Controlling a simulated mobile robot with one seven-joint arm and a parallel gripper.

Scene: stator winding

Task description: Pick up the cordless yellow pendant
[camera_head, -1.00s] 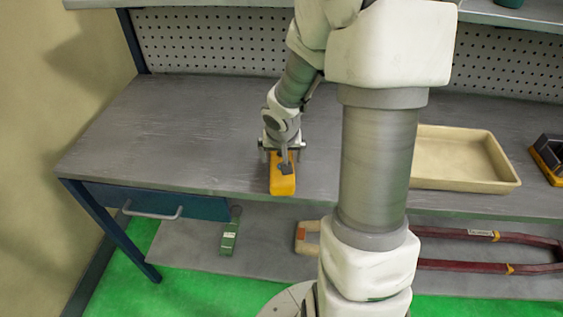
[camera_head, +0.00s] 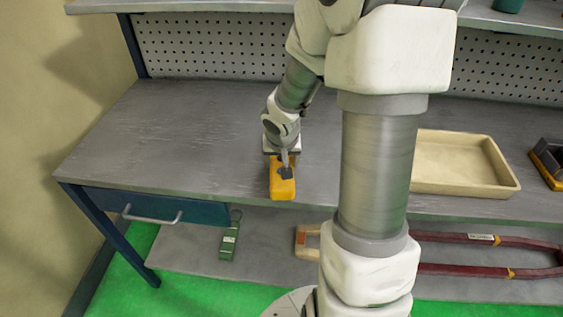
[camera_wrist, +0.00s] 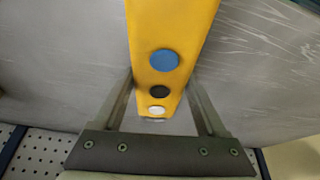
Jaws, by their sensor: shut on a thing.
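The yellow pendant (camera_head: 283,189) is at the front edge of the grey workbench, below my gripper in the head view. In the wrist view the pendant (camera_wrist: 172,28) shows a blue, a black and a white button in a row. My gripper (camera_head: 283,160) is shut on the pendant, one finger on each side of its body, near the button end in the wrist view (camera_wrist: 160,92). A dark part shows on the pendant's top in the head view. I cannot tell whether the pendant is clear of the bench top.
The workbench (camera_head: 180,140) is clear to the left. A beige tray (camera_head: 462,190) stands to the right, with a dark and yellow object (camera_head: 548,165) beyond it. A green device (camera_head: 230,242) and a red-handled tool (camera_head: 455,238) lie on the lower shelf. A pegboard (camera_head: 210,45) stands behind.

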